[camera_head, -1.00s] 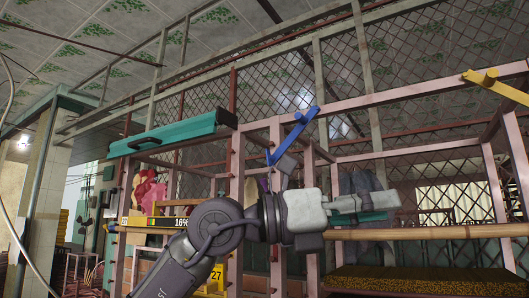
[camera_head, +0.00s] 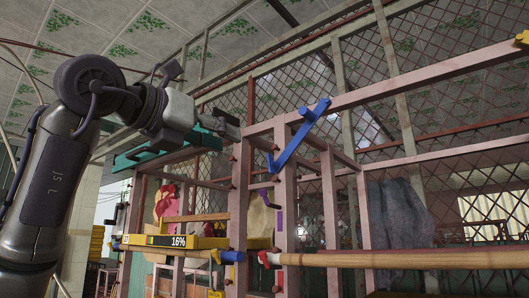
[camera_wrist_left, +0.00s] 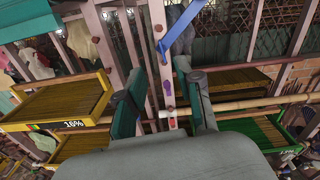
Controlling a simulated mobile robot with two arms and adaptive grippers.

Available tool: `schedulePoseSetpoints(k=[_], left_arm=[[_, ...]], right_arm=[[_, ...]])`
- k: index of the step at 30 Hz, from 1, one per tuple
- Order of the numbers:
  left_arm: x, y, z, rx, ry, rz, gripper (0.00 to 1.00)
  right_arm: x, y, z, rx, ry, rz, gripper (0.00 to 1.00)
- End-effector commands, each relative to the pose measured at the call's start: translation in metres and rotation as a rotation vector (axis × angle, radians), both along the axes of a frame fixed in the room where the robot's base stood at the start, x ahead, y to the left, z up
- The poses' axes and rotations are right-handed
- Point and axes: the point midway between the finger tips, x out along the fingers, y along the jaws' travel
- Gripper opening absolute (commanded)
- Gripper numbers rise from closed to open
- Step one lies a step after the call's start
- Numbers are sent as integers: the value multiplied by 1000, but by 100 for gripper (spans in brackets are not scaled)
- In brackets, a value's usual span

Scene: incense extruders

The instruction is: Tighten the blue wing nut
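The blue wing nut (camera_head: 299,135) is a long bar with a short bent end, set slanting on a pink upright of the frame. It also shows in the left wrist view (camera_wrist_left: 181,30), at the top centre beyond the fingers. My left gripper (camera_head: 232,127) is to the left of the wing nut in the head view, apart from it. In the wrist view its two dark green fingers (camera_wrist_left: 160,85) stand apart with nothing between them. The right gripper is not in view.
A teal bar (camera_head: 150,158) lies behind my left arm. A yellow tray marked 16% (camera_head: 180,241) and a wooden pole (camera_head: 400,259) sit lower on the frame. A purple part (camera_head: 278,219) and a blue part (camera_head: 233,256) are below the wing nut. Wire mesh stands behind.

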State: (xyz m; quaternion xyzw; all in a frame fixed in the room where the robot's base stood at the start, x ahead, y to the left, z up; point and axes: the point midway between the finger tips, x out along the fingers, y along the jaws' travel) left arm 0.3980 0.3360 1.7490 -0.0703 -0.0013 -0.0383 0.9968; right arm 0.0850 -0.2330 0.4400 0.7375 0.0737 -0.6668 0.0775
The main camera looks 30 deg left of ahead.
Motion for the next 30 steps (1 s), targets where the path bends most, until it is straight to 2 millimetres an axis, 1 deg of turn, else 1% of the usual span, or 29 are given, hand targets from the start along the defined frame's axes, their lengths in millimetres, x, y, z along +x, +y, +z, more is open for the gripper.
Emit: schedulePoseSetpoints(k=[1,3,6,8,12,15,17,20,28,29,30], left_arm=[[13,-1,2,1,7,1,35],[29,-2,2,2,8,2,35],[51,-4,2,2,7,1,35],[63,-5,3,2,7,0,35],[87,-7,2,1,5,-1,35],[99,-8,2,1,4,-1,35],[104,-8,2,0,3,-1,35],[109,-9,1,0,2,-1,35],[111,-9,0,1,2,-1,35],[111,-9,0,1,2,-1,34],[110,-9,0,1,2,-1,27]], right_arm=[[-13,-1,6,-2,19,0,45],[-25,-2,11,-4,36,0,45],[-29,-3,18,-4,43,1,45],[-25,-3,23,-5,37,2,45],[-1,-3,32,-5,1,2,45],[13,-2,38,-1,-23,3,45],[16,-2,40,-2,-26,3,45],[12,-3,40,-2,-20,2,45],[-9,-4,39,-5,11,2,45],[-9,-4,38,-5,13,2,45],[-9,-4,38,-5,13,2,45]])
